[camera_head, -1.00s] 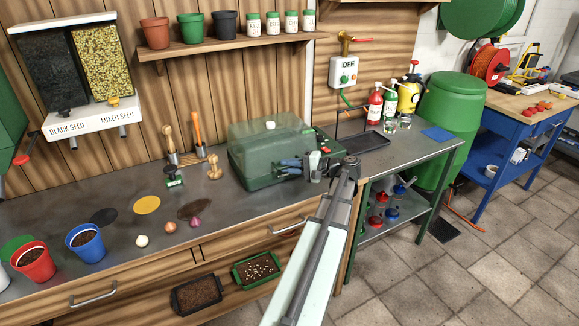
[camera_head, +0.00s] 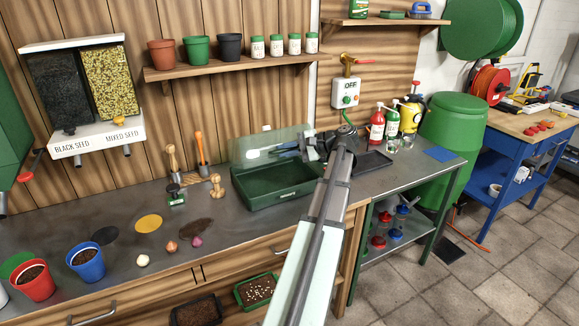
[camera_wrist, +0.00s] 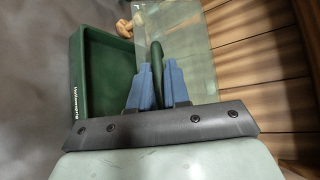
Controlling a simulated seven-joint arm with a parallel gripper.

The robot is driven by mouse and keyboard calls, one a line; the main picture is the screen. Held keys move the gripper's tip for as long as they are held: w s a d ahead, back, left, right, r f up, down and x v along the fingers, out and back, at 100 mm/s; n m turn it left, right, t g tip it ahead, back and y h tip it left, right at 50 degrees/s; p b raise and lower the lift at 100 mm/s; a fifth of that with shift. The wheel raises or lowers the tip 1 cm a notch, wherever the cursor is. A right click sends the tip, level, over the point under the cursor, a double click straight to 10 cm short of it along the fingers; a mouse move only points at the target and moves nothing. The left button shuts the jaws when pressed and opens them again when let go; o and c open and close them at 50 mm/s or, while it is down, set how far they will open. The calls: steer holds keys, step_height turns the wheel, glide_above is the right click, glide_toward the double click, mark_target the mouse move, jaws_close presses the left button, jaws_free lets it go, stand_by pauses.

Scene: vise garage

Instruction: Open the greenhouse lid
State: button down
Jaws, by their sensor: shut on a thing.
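The greenhouse is a dark green tray (camera_head: 277,186) on the grey bench, and it also shows in the wrist view (camera_wrist: 104,78). Its clear lid (camera_head: 252,143) stands raised and tilted up at the back, leaving the tray open from above. In the wrist view the lid (camera_wrist: 196,26) is a see-through panel with a dark green handle (camera_wrist: 156,58). My gripper (camera_head: 287,150) is at the lid's right part, above the tray. Its blue fingers (camera_wrist: 158,80) are shut on the green handle, one on each side. The tray looks empty.
A wooden tool stand (camera_head: 192,178) is left of the tray, with a small wooden stamp (camera_head: 216,185) near it. Red (camera_head: 377,124) and green bottles stand to the right. A shelf (camera_head: 230,64) with pots hangs above.

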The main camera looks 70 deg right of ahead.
mark_target(278, 133)
steer(key=w+d+r, duration=0.1)
steer(key=r, duration=0.1)
steer(key=w+d+r, duration=0.3)
steer(key=d+r, duration=0.1)
steer(key=shift+w+r, duration=0.25)
steer(key=shift+r, duration=0.15)
steer(key=w+d+r, duration=0.1)
steer(key=w+d, duration=0.1)
steer(key=w+d+r, duration=0.1)
steer(key=w+r, duration=0.1)
steer(key=shift+d+r, duration=0.1)
steer(key=shift+d, duration=0.3)
steer(key=w+d+r+g, duration=0.1)
steer(key=w+d, duration=0.8)
steer(key=w, duration=0.1)
steer(key=shift+d+r+m, duration=0.3)
steer(key=shift+d+m, duration=0.05)
steer(key=shift+m, duration=0.05)
steer(key=c, duration=1.2)
jaws_free()
